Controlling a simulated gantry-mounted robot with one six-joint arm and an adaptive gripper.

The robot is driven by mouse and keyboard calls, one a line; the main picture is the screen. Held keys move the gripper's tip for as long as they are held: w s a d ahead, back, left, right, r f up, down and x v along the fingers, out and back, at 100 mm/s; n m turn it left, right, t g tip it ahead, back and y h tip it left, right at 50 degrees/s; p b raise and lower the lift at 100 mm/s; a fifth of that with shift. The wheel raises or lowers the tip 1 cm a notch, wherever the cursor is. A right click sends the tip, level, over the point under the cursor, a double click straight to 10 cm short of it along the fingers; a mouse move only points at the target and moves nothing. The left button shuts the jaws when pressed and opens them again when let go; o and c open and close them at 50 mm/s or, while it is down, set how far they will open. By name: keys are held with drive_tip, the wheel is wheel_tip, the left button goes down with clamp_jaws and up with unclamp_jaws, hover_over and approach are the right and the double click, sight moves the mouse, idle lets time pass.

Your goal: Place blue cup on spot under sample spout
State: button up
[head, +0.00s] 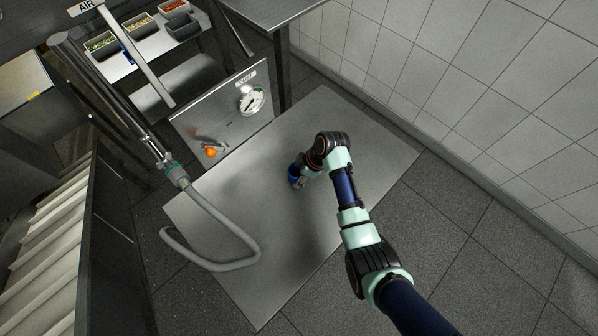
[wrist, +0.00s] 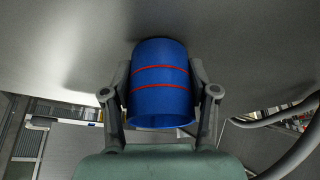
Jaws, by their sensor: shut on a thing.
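The blue cup (wrist: 160,105) with red stripes is between the two fingers of my gripper (wrist: 161,84) in the wrist view. My gripper is shut on its sides. In the head view the cup (head: 294,178) is a small blue shape, partly hidden by my wrist, over the steel table (head: 225,195). I cannot tell whether the cup touches the table. A panel with a round gauge (head: 252,99) and an orange knob (head: 210,151) stands beyond the table, up and left of my gripper. The spout and the spot under it are not clearly visible.
A grey hose (head: 235,263) loops over the table's left part from a metal pipe (head: 110,105). Small bins (head: 182,27) sit on a shelf at the upper left. A tiled wall (head: 470,90) runs along the right. The table's middle and front are clear.

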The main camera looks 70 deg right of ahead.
drive_tip(key=shift+f, duration=0.25)
drive_tip(key=shift+f, duration=0.1)
drive_tip(key=o, duration=1)
drive_tip(key=shift+r, duration=0.2)
drive_tip(key=p+v, duration=0.2)
drive_tip(key=v, duration=0.9)
drive_tip(key=shift+s+r, duration=0.2)
drive_tip(key=shift+r, duration=0.15)
drive_tip(key=shift+d, duration=0.1)
